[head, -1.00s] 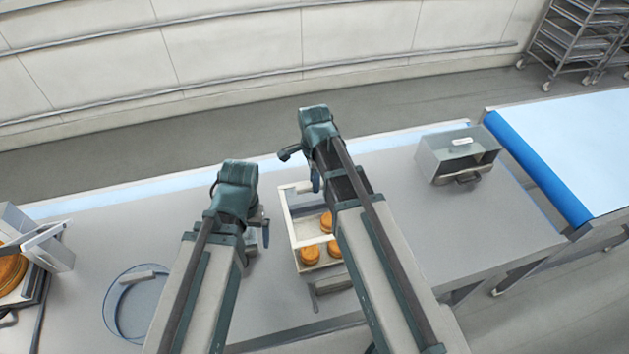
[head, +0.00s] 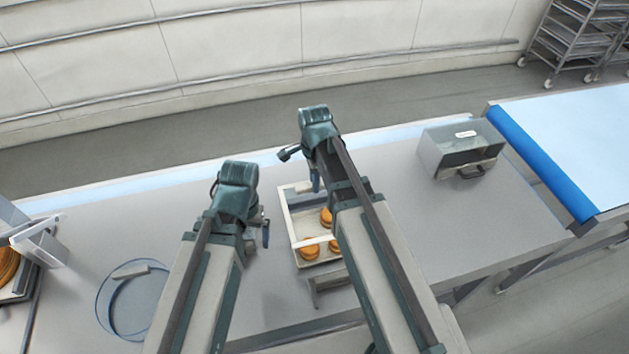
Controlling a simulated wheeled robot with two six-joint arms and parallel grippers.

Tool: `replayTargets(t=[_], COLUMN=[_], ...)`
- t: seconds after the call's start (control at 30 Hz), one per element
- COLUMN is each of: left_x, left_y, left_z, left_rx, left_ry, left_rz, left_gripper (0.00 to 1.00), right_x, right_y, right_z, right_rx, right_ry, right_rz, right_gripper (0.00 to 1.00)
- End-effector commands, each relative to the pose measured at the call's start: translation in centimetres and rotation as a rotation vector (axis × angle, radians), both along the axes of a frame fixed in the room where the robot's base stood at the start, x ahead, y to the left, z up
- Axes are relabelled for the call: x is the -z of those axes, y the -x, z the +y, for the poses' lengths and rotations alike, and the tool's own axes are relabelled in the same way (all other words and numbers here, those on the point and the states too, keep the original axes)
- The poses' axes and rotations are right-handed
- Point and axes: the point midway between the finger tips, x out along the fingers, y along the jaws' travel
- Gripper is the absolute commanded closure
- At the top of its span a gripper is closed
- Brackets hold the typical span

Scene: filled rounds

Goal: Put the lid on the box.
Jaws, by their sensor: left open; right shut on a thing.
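An open-looking box (head: 322,262) with several orange-brown rounds sits on the grey table in the middle, partly behind my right arm. A pale, see-through lid with a white front bar (head: 312,242) appears to be over it; the rounds show through and below the bar. My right gripper (head: 315,182) is above the box's far side and shut, apparently on this lid; its grip is mostly hidden. I cannot tell whether lid and box touch. My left gripper (head: 264,234) is open and empty, just left of the box.
A grey case (head: 452,150) with a handle stands at the right of the table (head: 400,225), before a blue-edged conveyor (head: 540,165). A clear round ring (head: 100,300) lies at left. Table space right of the box is free.

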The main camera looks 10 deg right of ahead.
Motion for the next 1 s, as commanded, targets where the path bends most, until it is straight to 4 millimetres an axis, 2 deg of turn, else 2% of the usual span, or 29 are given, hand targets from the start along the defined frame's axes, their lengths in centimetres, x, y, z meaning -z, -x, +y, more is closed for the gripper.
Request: replayTargets(t=[0.03,1.0], left_x=[0.9,9.1], left_y=[0.0,-0.1], left_z=[0.0,0.0], left_rx=[0.0,-0.001], left_ry=[0.0,0.0], left_rz=[0.0,-0.003], left_gripper=[0.0,0.0], right_x=[0.9,9.1], right_y=[0.0,0.0], right_z=[0.0,0.0], right_rx=[0.0,0.0], right_ry=[0.0,0.0], right_rz=[0.0,0.0], right_gripper=[1.0,1.0])
